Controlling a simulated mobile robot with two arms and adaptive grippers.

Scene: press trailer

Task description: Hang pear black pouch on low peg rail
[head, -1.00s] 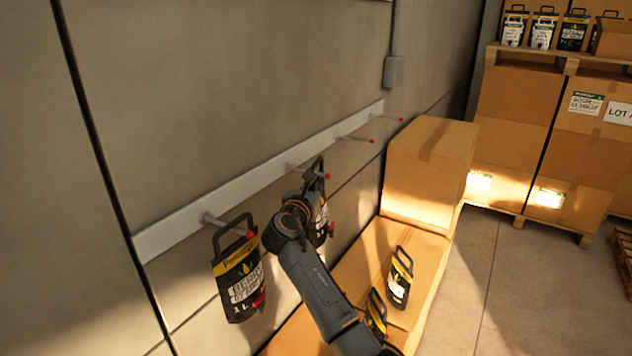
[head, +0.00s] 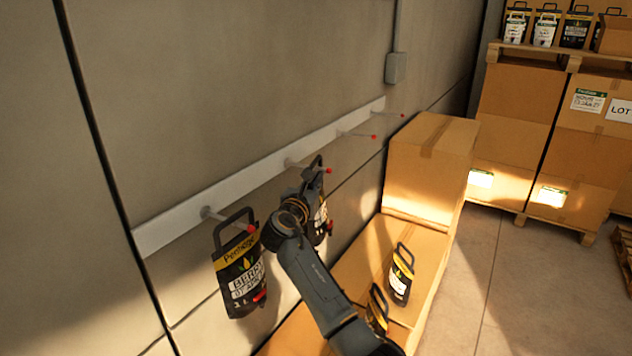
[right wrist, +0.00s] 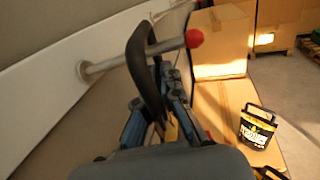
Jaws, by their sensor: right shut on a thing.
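The white peg rail (head: 240,185) runs along the wall with several red-tipped pegs. My right gripper (head: 311,192) is at the second peg from the left, shut on a black pouch (head: 322,222) that hangs upright, mostly hidden behind my arm. In the right wrist view, the gripper (right wrist: 160,105) grips below the pouch's black handle (right wrist: 143,65). The peg (right wrist: 125,60) with its red tip crosses the handle loop and appears to pass through it. The held pouch's flavour name is not readable. My left gripper is not in view.
Another black pouch (head: 240,275), labelled berry, hangs on the nearest peg. Two more black pouches (head: 401,275) (head: 376,312) stand on the low cardboard boxes below. A taller box (head: 430,165) stands beyond them. The far two pegs are free. Stacked cartons (head: 520,110) stand at right.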

